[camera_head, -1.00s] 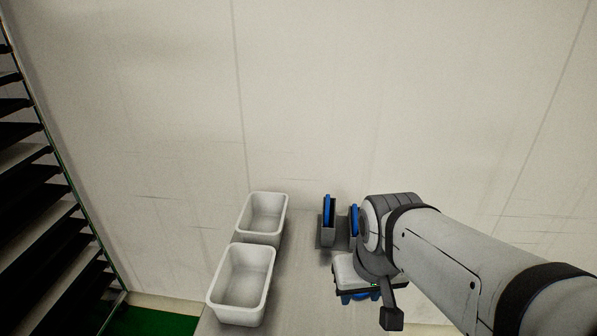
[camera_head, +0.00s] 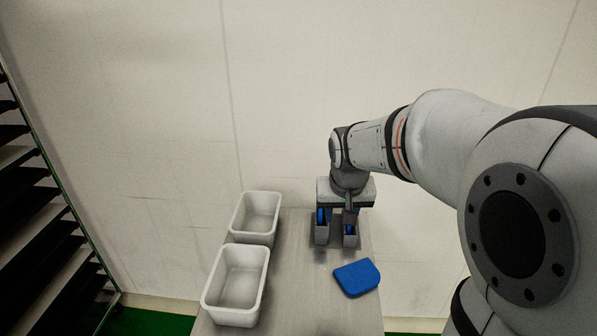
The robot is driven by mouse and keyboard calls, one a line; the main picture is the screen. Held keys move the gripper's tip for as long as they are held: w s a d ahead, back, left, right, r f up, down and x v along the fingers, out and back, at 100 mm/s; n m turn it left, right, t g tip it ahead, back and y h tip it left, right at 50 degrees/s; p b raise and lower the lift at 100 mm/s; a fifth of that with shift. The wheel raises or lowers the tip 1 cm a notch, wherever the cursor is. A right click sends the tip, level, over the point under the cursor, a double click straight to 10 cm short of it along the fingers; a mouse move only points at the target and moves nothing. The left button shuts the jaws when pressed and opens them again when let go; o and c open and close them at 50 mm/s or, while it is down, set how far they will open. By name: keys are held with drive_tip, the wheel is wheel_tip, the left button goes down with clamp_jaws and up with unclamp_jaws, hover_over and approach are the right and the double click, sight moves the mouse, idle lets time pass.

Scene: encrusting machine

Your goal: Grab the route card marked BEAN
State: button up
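Two upright blue pieces stand in grey slotted holders near the back of the table. The left blue piece (camera_head: 321,215) and the right one (camera_head: 351,218) are partly covered by my gripper. I cannot read any marking, so I cannot tell which, if either, is the BEAN route card. My gripper (camera_head: 345,208) points down over the holders, its body just above them. Its fingertips cannot be made out against the holders, so its opening and any contact are unclear.
A flat blue piece (camera_head: 357,278) with rounded corners lies on the table (camera_head: 300,290) in front of the holders. Two white tubs, a back one (camera_head: 239,234) and a front one (camera_head: 217,311), stand at the left. A dark rack (camera_head: 38,230) is at far left; a wall stands behind.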

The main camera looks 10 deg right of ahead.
drive_tip(key=w+f+m, duration=0.1)
drive_tip(key=w+f, duration=0.2)
drive_tip(key=w, duration=0.5)
drive_tip(key=w+f, duration=0.2)
drive_tip(key=w, duration=0.6)
drive_tip(key=shift+t, duration=0.4)
drive_tip(key=x, duration=0.2)
drive_tip(key=p+x, duration=0.1)
drive_tip(key=x, duration=0.2)
drive_tip(key=p+x, duration=0.1)
drive_tip(key=x, duration=0.2)
drive_tip(key=shift+w+a+r, duration=0.15)
drive_tip(key=shift+w+a, duration=0.25)
drive_tip(key=shift+c, duration=0.6)
clamp_jaws()
